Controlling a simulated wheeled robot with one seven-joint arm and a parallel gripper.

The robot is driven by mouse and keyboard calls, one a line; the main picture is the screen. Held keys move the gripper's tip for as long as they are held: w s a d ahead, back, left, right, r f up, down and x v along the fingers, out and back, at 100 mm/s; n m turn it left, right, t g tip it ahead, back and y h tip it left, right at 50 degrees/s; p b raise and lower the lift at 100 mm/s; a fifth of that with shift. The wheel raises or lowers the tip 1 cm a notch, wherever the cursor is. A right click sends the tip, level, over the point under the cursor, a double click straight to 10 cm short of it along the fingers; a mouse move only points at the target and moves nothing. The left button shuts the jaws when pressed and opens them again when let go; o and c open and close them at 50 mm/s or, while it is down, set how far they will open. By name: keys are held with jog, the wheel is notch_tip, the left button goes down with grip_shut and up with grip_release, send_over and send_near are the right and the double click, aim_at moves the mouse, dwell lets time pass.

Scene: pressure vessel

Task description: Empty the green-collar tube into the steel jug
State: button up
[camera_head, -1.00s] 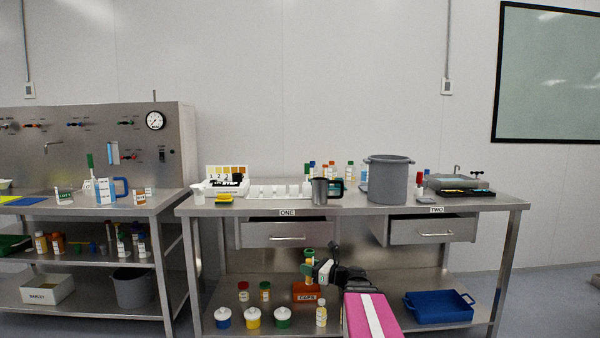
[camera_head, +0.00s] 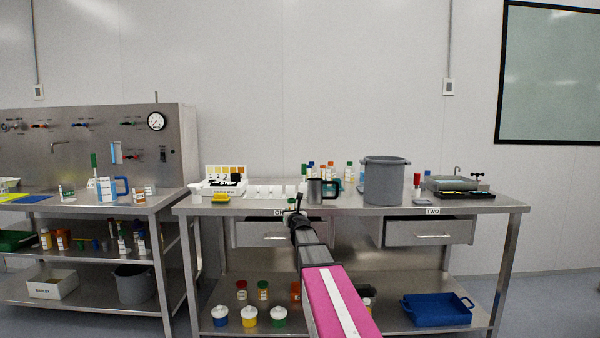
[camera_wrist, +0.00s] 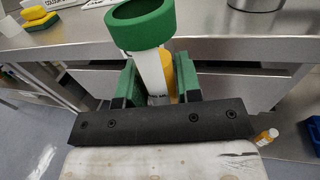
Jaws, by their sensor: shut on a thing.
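My gripper (camera_wrist: 155,82) is shut on the green-collar tube, whose wide green collar (camera_wrist: 141,22) and white and amber body (camera_wrist: 153,70) show in the wrist view. The tube stands roughly upright between the jaws, collar up, just in front of the bench edge. In the head view my gripper (camera_head: 294,208) is at the front edge near the ONE label, and only a bit of the tube's green shows. The steel jug (camera_head: 316,190) stands upright on the bench with a black handle, behind and right of my gripper. Its base (camera_wrist: 256,3) shows at the top of the wrist view.
A large grey pot (camera_head: 385,182) stands right of the jug. A white rack (camera_head: 268,191) and a yellow sponge (camera_head: 220,198) are to the left. Drawers (camera_head: 430,231) sit under the bench top. The lower shelf holds several jars and a blue tray (camera_head: 437,309).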

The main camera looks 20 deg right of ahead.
jog(key=shift+w+d+r+m+h, duration=0.15)
jog(key=shift+w+r+m+h, duration=0.25)
jog(key=shift+w+r+h, duration=0.35)
jog(key=shift+w+r, duration=0.1)
